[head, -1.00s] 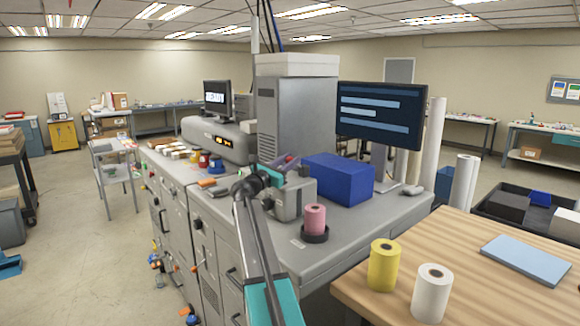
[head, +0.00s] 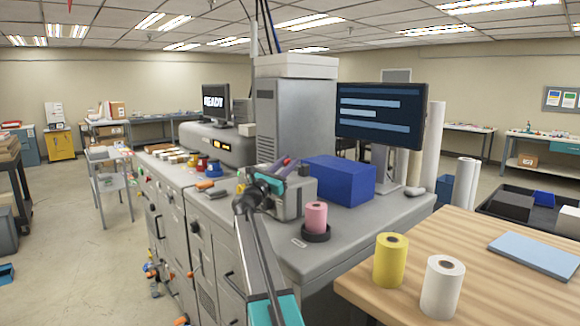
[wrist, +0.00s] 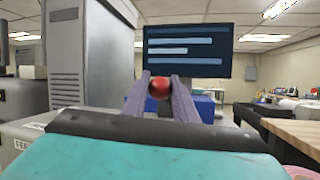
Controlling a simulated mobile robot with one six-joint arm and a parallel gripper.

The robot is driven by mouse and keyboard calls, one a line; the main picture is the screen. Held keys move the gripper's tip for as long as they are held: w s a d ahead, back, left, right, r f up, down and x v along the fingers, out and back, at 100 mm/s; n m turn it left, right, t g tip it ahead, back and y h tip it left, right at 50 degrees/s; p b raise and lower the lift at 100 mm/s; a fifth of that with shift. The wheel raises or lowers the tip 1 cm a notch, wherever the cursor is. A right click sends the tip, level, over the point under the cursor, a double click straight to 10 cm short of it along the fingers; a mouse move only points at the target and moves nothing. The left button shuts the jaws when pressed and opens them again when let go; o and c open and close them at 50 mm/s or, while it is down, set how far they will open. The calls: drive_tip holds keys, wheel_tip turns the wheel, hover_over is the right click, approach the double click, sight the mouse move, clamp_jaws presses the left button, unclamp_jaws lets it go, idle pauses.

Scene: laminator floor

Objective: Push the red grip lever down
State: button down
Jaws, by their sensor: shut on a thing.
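The red grip lever shows as a round red knob (wrist: 159,88) in the wrist view, between the tips of my gripper (wrist: 160,82). The two purple-grey fingers are shut on it from both sides. The rest of the lever is hidden behind my gripper. In the head view my gripper (head: 284,164) is over the grey box-shaped unit (head: 291,203) on the machine's top, left of the blue box.
A blue box (head: 340,180) stands close right of my gripper, with a monitor (head: 380,115) behind. A tall grey cabinet (head: 296,120) rises behind the gripper. A pink roll (head: 316,216) stands in front. Yellow and white rolls are on the wooden table (head: 480,260).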

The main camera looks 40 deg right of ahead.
drive_tip(key=shift+r, duration=0.1)
drive_tip(key=c, duration=1.4)
unclamp_jaws()
drive_tip(key=shift+c, duration=0.2)
drive_tip(key=shift+v, duration=0.95)
drive_tip(key=b+v, duration=0.3)
drive_tip(key=v, duration=0.9)
